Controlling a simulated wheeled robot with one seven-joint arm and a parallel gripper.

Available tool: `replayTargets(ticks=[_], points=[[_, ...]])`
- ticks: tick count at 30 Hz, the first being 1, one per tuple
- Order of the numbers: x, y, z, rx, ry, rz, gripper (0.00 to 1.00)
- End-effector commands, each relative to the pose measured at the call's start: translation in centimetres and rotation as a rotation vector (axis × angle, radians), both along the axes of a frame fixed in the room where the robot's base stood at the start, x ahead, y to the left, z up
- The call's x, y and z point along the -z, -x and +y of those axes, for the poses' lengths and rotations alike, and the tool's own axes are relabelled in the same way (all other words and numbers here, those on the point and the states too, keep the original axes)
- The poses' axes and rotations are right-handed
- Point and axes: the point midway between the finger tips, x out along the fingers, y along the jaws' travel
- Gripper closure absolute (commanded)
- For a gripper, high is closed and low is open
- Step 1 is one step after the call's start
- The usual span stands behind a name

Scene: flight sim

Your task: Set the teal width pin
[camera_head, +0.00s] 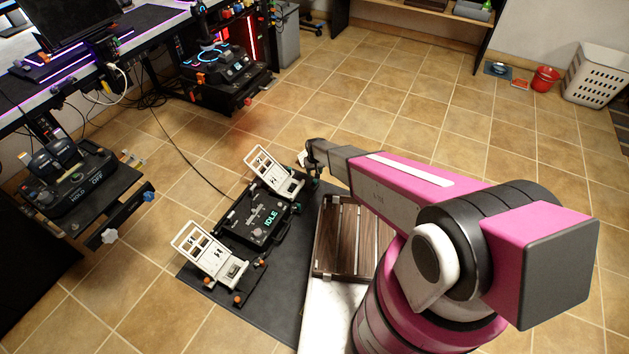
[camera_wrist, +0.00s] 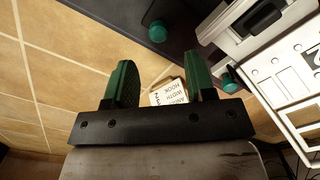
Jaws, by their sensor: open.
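In the wrist view two round teal knobs show: one teal knob (camera_wrist: 157,32) lies beyond my fingertips on a dark bar, and another teal knob (camera_wrist: 230,78) sits beside the white pedal (camera_wrist: 285,65), right of my right finger. I cannot tell which is the width pin. My gripper (camera_wrist: 158,58) is open, its two green fingers apart with no pin between them. A white label (camera_wrist: 170,93) reading "width" and "hook" shows between the fingers, partly hidden. In the head view my gripper (camera_head: 309,158) is at the right of the upper white pedal (camera_head: 273,173).
A dark console (camera_head: 258,222) reading "IDLE" lies between the upper pedal and a lower white pedal (camera_head: 211,254), on a dark mat (camera_head: 283,308). A wooden slatted crate (camera_head: 340,235) is beside the mat, under my arm. Desks with equipment stand at left. Tiled floor is clear behind.

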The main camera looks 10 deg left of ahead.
Motion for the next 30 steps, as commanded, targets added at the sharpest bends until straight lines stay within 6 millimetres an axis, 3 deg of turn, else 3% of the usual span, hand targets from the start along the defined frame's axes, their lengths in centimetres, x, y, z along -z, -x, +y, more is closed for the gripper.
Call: replayTargets(ticks=[9, 21, 23, 26, 30], points=[[5.6, -0.1, 0.0, 0.000, 0.001, 0.002, 0.50], [6.7, 0.0, 0.0, 0.001, 0.000, 0.000, 0.50], [6.7, 0.0, 0.0, 0.001, 0.000, 0.000, 0.66], [6.7, 0.0, 0.0, 0.001, 0.000, 0.000, 0.99], [6.6, 0.0, 0.0, 0.001, 0.000, 0.000, 1.00]])
